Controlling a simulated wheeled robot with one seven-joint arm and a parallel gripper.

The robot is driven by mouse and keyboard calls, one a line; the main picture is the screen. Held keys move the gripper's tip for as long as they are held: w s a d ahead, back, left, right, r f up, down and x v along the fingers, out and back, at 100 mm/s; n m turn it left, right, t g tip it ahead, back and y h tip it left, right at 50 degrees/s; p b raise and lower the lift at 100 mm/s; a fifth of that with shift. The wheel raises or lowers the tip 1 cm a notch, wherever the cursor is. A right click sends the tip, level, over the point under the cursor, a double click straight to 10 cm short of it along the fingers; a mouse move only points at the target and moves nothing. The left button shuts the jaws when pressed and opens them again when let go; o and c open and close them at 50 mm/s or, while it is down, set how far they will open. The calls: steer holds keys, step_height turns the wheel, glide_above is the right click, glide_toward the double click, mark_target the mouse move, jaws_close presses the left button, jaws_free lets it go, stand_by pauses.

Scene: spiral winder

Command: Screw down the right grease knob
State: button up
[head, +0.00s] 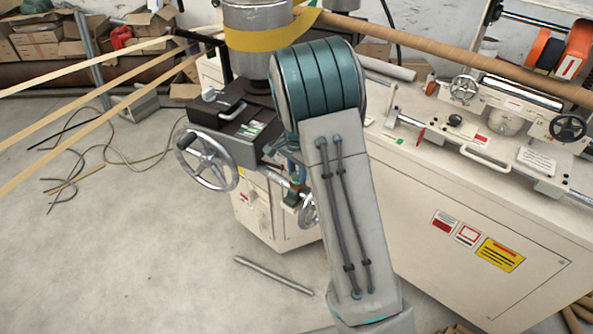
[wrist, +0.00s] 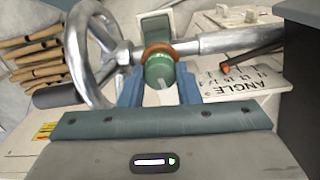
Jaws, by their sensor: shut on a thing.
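A green grease knob (wrist: 159,70) with a pale mark on its face and an orange-brown collar (wrist: 158,50) behind it is in the middle of the wrist view. My gripper (wrist: 159,88) has its two blue fingers on either side of the knob and is shut on it. The collar sits at a metal shaft beside a spoked handwheel (wrist: 95,50). In the head view my arm hides most of the gripper and this knob. A small green part (head: 291,198) shows just left of my arm there; I cannot tell if it is the same knob.
A dark bar (wrist: 255,52) with an orange tip is over the ANGLE scale plate (wrist: 245,80), right of my gripper. In the head view a large handwheel (head: 207,158) is left of my arm, and a white machine cabinet (head: 440,190) stands to the right.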

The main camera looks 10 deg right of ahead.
steer(key=shift+s+f+m, duration=0.15)
steer(key=shift+m, duration=0.15)
steer(key=o, duration=1)
steer(key=shift+c, duration=0.2)
steer(key=shift+r, duration=0.35)
step_height(320, 180, up, 13)
steer(key=shift+r, duration=0.15)
